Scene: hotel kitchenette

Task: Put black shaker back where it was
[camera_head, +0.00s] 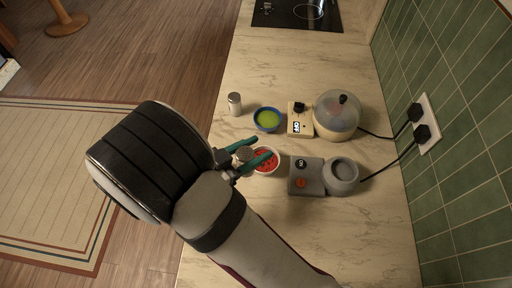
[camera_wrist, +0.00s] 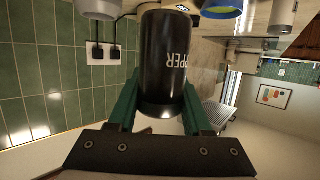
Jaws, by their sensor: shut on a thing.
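The black shaker (camera_wrist: 165,60), lettered "PEPPER", is held between the two green fingers of my gripper (camera_wrist: 158,100) in the wrist view. In the head view my gripper (camera_head: 257,149) is above the counter, with the shaker's grey metal top (camera_head: 244,154) showing between the fingers and its body mostly hidden. It overlaps the left edge of a bowl with red contents (camera_head: 266,161). I cannot tell whether the shaker touches the counter. A white shaker (camera_head: 235,105) with a metal top stands upright farther back on the counter.
A blue bowl with green contents (camera_head: 267,119) stands right of the white shaker. A beige appliance with a clear dome (camera_head: 337,115) and a grey appliance (camera_head: 306,176) stand at right, cords running to wall plugs (camera_head: 421,133). The marble counter (camera_head: 270,80) is clear behind them, before the black hob (camera_head: 297,14).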

